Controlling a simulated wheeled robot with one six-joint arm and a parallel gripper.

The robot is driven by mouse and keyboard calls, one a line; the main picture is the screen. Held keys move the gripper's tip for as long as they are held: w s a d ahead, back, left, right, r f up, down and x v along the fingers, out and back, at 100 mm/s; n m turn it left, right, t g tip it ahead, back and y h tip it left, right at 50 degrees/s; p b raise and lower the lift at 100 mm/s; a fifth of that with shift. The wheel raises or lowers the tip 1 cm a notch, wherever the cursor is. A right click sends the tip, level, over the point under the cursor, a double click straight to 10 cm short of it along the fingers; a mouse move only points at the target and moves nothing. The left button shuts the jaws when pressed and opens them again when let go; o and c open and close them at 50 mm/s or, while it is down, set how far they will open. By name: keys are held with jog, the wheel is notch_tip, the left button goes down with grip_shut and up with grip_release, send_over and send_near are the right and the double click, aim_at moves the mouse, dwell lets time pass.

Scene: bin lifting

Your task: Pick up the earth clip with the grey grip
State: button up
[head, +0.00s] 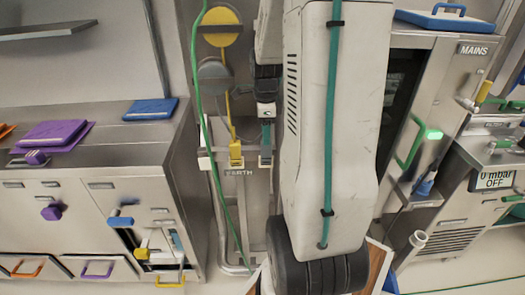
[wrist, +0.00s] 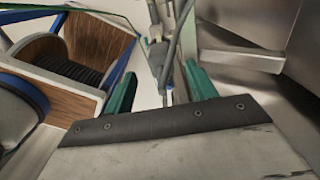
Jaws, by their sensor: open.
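Two clips hang side by side at the rail marked EARTH in the head view. One has a yellow grip (head: 236,153), and the clip with the grey grip (head: 265,158) hangs just right of it, beside my arm. My gripper (wrist: 160,76) shows in the wrist view as two green fingers, spread apart. A slim grey part (wrist: 157,55) stands beyond and between the fingers; I cannot tell if it is the grey-grip clip. No contact with it shows.
A wood-sided reel (wrist: 75,55) with dark coils lies left of my fingers in the wrist view. A grey metal ledge (wrist: 240,60) is close on the right. In the head view, a steel counter (head: 100,160) stands left and a MAINS cabinet (head: 440,60) right.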

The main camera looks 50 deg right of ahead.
aim_at(266, 148)
notch_tip(266, 148, down, 7)
jog(key=shift+d+f, duration=0.15)
jog(key=shift+c, duration=0.3)
grip_shut()
